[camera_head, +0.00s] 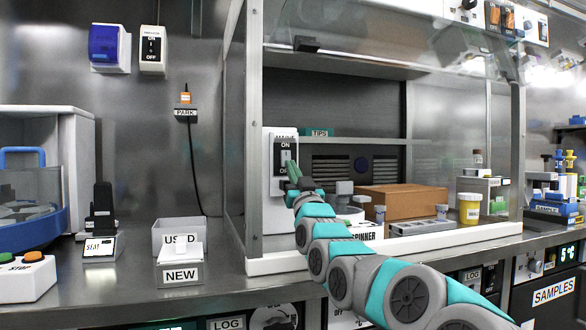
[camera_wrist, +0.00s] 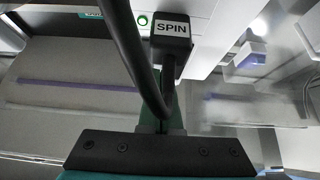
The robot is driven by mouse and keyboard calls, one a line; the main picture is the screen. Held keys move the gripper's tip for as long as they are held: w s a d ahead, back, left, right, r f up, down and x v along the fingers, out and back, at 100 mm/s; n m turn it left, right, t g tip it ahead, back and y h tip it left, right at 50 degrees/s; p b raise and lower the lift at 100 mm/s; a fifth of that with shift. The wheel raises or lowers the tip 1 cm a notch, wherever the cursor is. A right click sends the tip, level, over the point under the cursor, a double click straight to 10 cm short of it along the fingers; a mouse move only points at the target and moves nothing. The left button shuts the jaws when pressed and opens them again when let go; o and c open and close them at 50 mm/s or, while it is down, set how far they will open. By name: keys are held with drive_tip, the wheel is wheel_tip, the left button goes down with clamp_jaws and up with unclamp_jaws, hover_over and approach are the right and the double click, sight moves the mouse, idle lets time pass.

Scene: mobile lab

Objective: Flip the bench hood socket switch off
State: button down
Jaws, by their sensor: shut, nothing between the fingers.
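A white switch plate with a dark ON/OFF panel (camera_head: 282,150) is mounted inside the glass-fronted bench hood (camera_head: 254,120), at its left. My gripper (camera_head: 291,169) reaches in from the lower right, its tips at the lower right of the panel, near the OFF label. The gripper is shut and empty. I cannot tell whether it touches the switch, or which way the switch lies. In the wrist view a black plug labelled SPIN (camera_wrist: 171,42) and its thick black cable (camera_wrist: 128,45) pass in front of the green fingers (camera_wrist: 162,118). A small green light (camera_wrist: 142,20) shows beside the plug.
Another ON/OFF switch (camera_head: 152,50) is on the wall at upper left, beside a blue box (camera_head: 104,46). The USED/NEW bins (camera_head: 180,274) stand left outside.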

idle(0.3)
drive_tip(key=shift+w+a+f+t, duration=0.2)
drive_tip(key=shift+w+f+t, duration=0.2)
drive_tip(key=shift+w+t, duration=0.15)
drive_tip(key=shift+s+r, duration=0.15)
